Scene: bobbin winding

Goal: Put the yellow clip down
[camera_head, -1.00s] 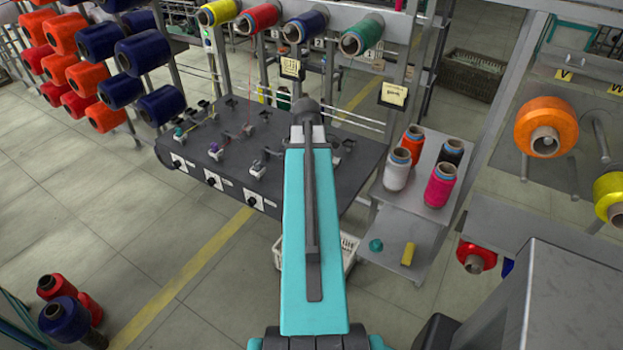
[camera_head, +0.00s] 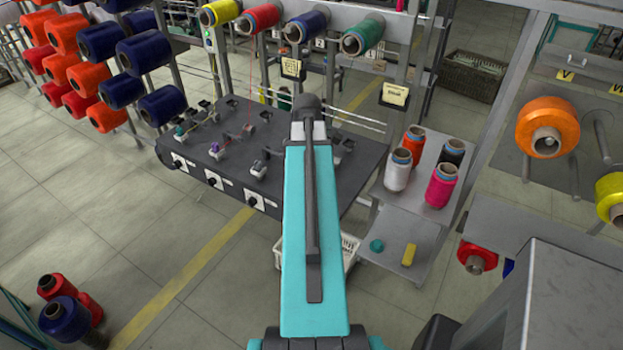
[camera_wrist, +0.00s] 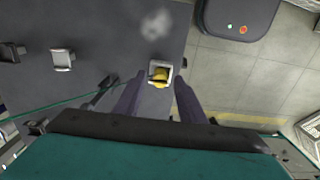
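The yellow clip (camera_wrist: 159,73) shows in the wrist view as a small yellow piece in a pale square-framed fitting on the dark machine top. My gripper (camera_wrist: 159,83) is open, with one dark finger on each side of the clip. Gaps show between the clip and both fingers. Whether the clip rests fully on the fitting is too small to tell. In the head view my own arm hides the gripper and the clip.
The dark machine table (camera_head: 330,180) carries several small winding fittings. To its right a grey shelf stand (camera_head: 385,262) holds several thread cones above, with a teal piece (camera_head: 376,246) and a yellow block (camera_head: 408,255) below. A white basket (camera_head: 348,250) is under the table.

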